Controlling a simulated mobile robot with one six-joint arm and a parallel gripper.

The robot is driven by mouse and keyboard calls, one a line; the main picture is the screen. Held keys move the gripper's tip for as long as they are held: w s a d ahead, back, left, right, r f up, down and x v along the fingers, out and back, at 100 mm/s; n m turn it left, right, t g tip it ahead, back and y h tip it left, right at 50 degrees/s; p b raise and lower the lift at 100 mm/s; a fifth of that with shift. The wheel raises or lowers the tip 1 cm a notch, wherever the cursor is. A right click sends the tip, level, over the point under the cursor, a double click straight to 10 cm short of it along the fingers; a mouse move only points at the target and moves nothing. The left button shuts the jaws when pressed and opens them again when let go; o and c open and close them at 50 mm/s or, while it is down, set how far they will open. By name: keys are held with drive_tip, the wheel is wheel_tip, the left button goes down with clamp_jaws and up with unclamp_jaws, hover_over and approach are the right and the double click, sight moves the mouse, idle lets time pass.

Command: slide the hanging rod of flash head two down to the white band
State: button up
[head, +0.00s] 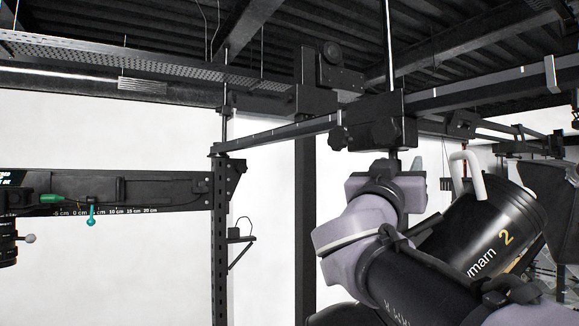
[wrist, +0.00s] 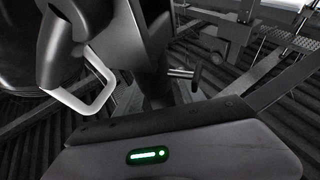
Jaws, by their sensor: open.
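Flash head two (head: 495,225) is a black cylinder marked with a yellow 2, at the right of the head view. Its white handle (head: 468,168) also shows in the wrist view (wrist: 88,98). The bright hanging rod (head: 389,50) runs upright through a black clamp block (head: 380,125) with a knob (head: 339,138) on its left. I cannot make out the white band. My gripper (head: 380,185) is just below the block, near the rod's lower stretch. It is open; its fingertips are hard to make out. Its housing fills the bottom of the wrist view (wrist: 165,125).
A dark horizontal rail (head: 280,133) runs left from the block to an upright post (head: 220,230). A shelf bar (head: 150,190) with a centimetre scale stands at left, with a camera lens (head: 8,240) below. Beams and trays cross overhead.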

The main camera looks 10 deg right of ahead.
drive_tip(key=shift+s+a, duration=0.2)
drive_tip(key=shift+a, duration=0.15)
drive_tip(key=shift+w, duration=0.15)
drive_tip(key=c, duration=0.6)
drive_tip(key=shift+d, duration=0.1)
clamp_jaws()
